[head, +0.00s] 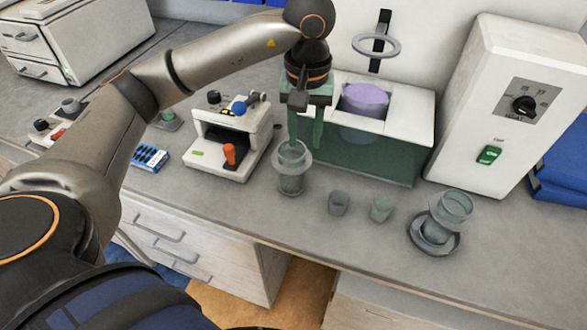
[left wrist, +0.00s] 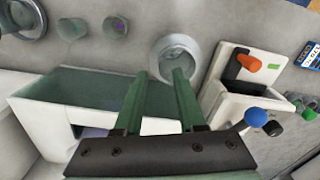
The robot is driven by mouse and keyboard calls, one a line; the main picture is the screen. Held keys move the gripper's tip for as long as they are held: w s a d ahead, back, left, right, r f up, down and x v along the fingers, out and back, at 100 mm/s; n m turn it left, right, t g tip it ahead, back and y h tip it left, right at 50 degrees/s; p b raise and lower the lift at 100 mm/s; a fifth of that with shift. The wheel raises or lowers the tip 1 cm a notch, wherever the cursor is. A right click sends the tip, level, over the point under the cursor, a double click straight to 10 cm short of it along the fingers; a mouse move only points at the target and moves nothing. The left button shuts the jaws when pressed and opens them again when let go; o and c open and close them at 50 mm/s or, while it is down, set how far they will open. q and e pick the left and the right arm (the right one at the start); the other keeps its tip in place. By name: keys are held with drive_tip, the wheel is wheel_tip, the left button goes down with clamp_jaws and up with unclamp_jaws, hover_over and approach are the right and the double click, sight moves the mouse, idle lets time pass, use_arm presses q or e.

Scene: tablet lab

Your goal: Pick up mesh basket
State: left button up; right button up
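A grey, see-through cylinder with a wide collar, which looks like the mesh basket (head: 291,183), stands upright on the bench left of the water bath. I cannot make out its mesh clearly. My left gripper (head: 305,142) points down with green fingers at the basket's top rim. In the left wrist view the fingers (left wrist: 162,76) are apart with a gap between them, and the round basket (left wrist: 172,46) shows just beyond their tips. Nothing is held between them. I cannot tell whether a finger touches the rim. My right gripper is in neither view.
The bath (head: 410,112) with a purple vessel (head: 365,98) stands behind, under a ring holder (head: 376,46). A white tester (head: 238,135) with an orange knob stands left. Two small cups (head: 339,203) and a glass on a dish (head: 436,232) are to the right. The bench front is clear.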

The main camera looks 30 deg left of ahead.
sight(304, 163)
use_arm(q)
wheel_tip(304, 163, down, 8)
drive_tip(key=shift+f+p, duration=0.1)
drive_tip(key=shift+p, duration=0.35)
clamp_jaws()
idle(0.4)
